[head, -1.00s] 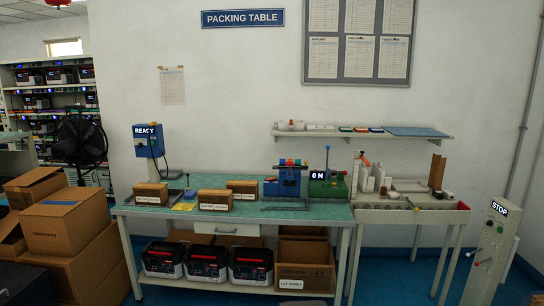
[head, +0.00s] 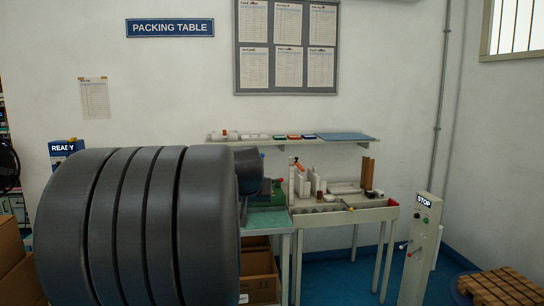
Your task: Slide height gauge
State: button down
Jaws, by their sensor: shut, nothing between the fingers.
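I cannot pick out the height gauge for certain. A small upright piece with an orange-red top (head: 299,164) stands among white blocks at the left of the pale bench (head: 330,219), but it is too small to identify. My arm's dark, ribbed link fills the left and middle of the head view, very close to the camera. It hides most of the green packing table (head: 270,219) and what stands on it. My gripper's fingers cannot be made out.
A wall shelf (head: 350,137) holds small trays and a blue sheet. A STOP post (head: 421,250) stands right of the bench. A wooden pallet (head: 497,287) lies at far right. Cartons (head: 258,273) sit under the table. Blue floor shows between bench and post.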

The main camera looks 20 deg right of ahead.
aim_at(301, 169)
jog(key=i+l, duration=0.4)
jog(key=i+l+u, duration=0.1)
jog(key=i+l, duration=0.75)
jog(key=l, duration=0.2)
jog(key=i+l+u, duration=0.1)
jog(key=i+l, duration=0.65)
jog(key=l, duration=0.3)
jog(key=i+l, duration=0.4)
jog(key=l, duration=0.15)
jog(key=u, duration=0.05)
